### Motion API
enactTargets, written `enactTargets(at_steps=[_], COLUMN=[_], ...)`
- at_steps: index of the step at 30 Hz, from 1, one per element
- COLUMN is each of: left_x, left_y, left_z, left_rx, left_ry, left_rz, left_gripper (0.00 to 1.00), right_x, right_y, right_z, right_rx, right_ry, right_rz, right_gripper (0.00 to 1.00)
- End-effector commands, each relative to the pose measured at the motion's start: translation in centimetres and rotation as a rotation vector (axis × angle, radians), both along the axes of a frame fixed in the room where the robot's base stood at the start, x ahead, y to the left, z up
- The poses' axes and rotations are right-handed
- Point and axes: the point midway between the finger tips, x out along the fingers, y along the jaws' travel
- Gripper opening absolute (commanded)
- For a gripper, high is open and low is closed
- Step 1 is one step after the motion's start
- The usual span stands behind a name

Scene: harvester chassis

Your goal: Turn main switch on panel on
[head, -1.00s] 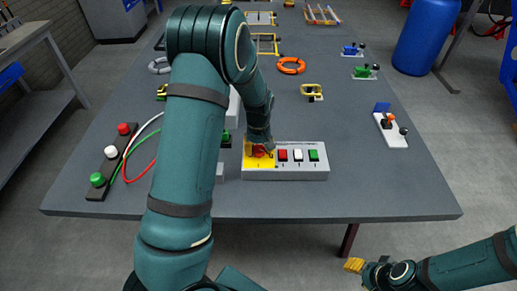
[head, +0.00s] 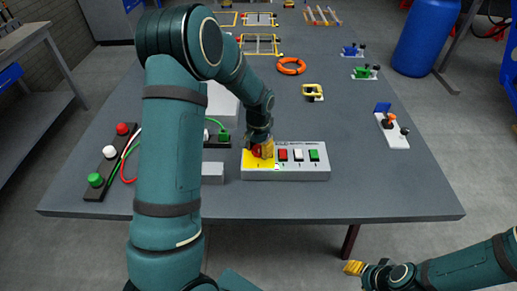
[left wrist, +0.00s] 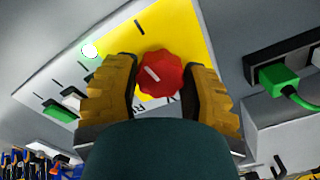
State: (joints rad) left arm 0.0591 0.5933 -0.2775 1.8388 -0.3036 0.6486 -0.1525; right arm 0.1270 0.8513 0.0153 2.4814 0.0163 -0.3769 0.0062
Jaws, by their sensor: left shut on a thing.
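The panel (head: 300,174) is a grey box near the table's front edge, with a yellow field at its left end. The main switch is a red rotary knob (head: 256,151) on that field, partly covered by my gripper. In the left wrist view the knob (left wrist: 161,74) shows a short white slanted mark. My left gripper (head: 263,147) is at the knob, with one yellow finger on each side, shut on it. It also shows in the left wrist view (left wrist: 160,90). My right gripper (head: 354,267) is low at the right, away from the table; its opening is unclear.
Red, white and green rocker switches (head: 298,155) sit beside the knob. A strip with round buttons (head: 109,152) and cables lies at left. A grey block (head: 212,172) stands left of the panel. The table to the panel's right is mostly clear.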

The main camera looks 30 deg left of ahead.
Motion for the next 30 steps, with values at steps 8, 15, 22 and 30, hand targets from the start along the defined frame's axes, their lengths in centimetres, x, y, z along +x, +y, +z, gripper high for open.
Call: enactTargets(at_steps=[8,15,22,30], left_x=[-0.18,-0.19,-0.19,-0.15], left_y=[-0.04,-0.03,-0.03,-0.01], left_z=[-0.16,-0.16,-0.16,-0.13], left_rx=[-0.001,-0.001,-0.001,0.000], left_ry=[0.005,0.006,0.006,0.005], left_rz=[-0.113,-0.146,-0.148,-0.147], left_gripper=[0.10,0.10,0.10,0.78], right_x=[-0.06,-0.07,-0.07,-0.06], right_y=[0.01,0.02,0.01,0.01], right_z=[-0.13,-0.15,-0.14,-0.14], right_rx=[0.000,0.000,0.000,0.000], right_ry=[0.002,0.002,0.002,0.002], right_rz=[0.002,0.002,0.002,0.001], right_gripper=[0.47,0.47,0.47,0.47])
